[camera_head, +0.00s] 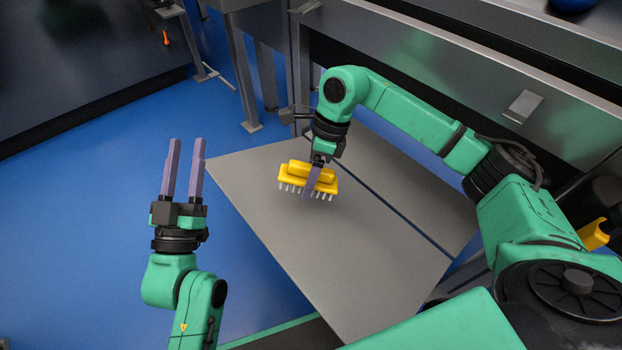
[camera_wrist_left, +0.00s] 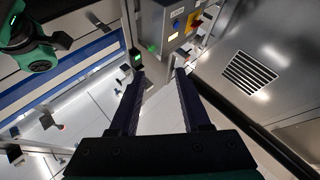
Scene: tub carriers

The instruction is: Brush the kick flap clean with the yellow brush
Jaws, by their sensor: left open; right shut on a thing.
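The kick flap appears to be the flat grey panel (camera_head: 370,285) below the steel bench, sticking out over the blue floor. The yellow brush (camera_head: 298,173) is over the panel's far part with its pale bristles downward. I cannot tell whether the bristles touch the panel. My right gripper (camera_head: 312,192) is shut on the yellow brush, one purple finger showing across its front. My left gripper (camera_head: 182,168) is open and empty, pointing up over the floor to the left of the panel. Its two fingers also show in the left wrist view (camera_wrist_left: 158,85). I see no clear dirt on the panel.
A steel bench front (camera_head: 450,75) with a handle (camera_head: 522,106) runs behind the panel. Metal legs (camera_head: 244,90) stand beyond its far corner. Open blue floor (camera_head: 80,230) lies to the left. In the left wrist view, a control box (camera_wrist_left: 178,25) and a vented panel (camera_wrist_left: 250,75) show.

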